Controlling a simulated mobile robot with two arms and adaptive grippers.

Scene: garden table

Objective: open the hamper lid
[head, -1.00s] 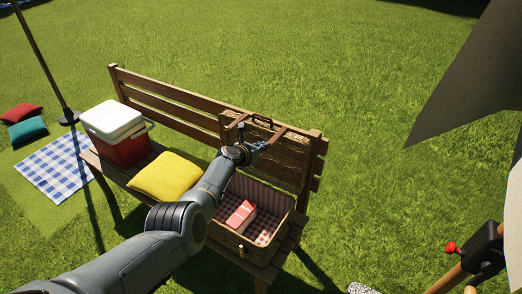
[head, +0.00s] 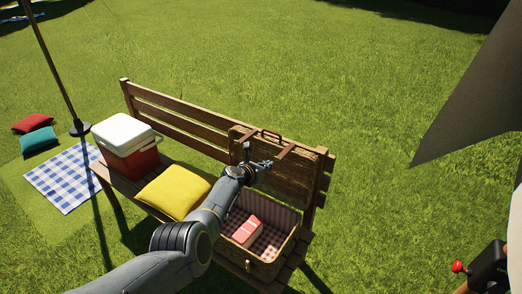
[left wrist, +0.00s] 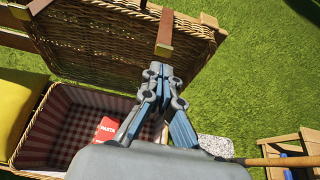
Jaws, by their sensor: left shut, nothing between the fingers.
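The wicker hamper (head: 262,268) stands on the bench seat with its lid (head: 290,172) raised upright against the bench backrest. The lid has brown straps and a handle at its top edge. Inside the checked lining lies a red and white pasta packet (head: 247,231). My left gripper (head: 266,166) is in front of the raised lid, shut and empty. In the left wrist view, the gripper (left wrist: 157,68) is close to a lid strap (left wrist: 166,32); I cannot tell if it touches. The lid (left wrist: 115,48) and the packet (left wrist: 106,130) also show there. My right gripper is not in view.
A yellow cushion (head: 174,192) and a red cooler (head: 128,148) with a white lid sit left of the hamper on the bench (head: 190,126). A pole (head: 57,68) stands behind left. A blue checked blanket (head: 64,179) and cushions lie on the grass.

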